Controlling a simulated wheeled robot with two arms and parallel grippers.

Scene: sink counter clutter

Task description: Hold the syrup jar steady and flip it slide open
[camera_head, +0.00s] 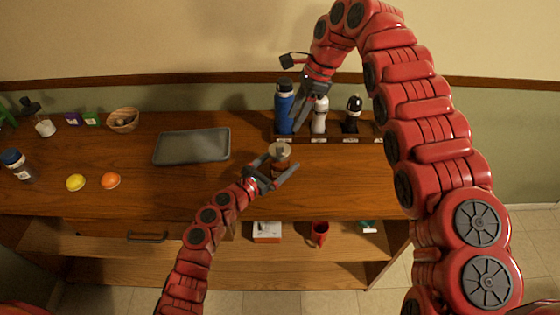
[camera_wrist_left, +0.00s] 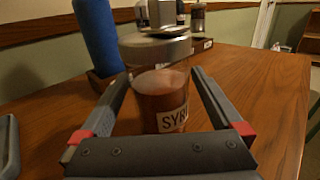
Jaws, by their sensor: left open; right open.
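A blue bottle (camera_head: 284,108), a white bottle (camera_head: 320,115) and a dark-topped bottle (camera_head: 352,114) stand in a rack behind the jar. A grey tray (camera_head: 192,160) lies to the left. A lemon (camera_head: 75,183) and an orange (camera_head: 110,181) lie farther left. The counter right of the jar is clear.

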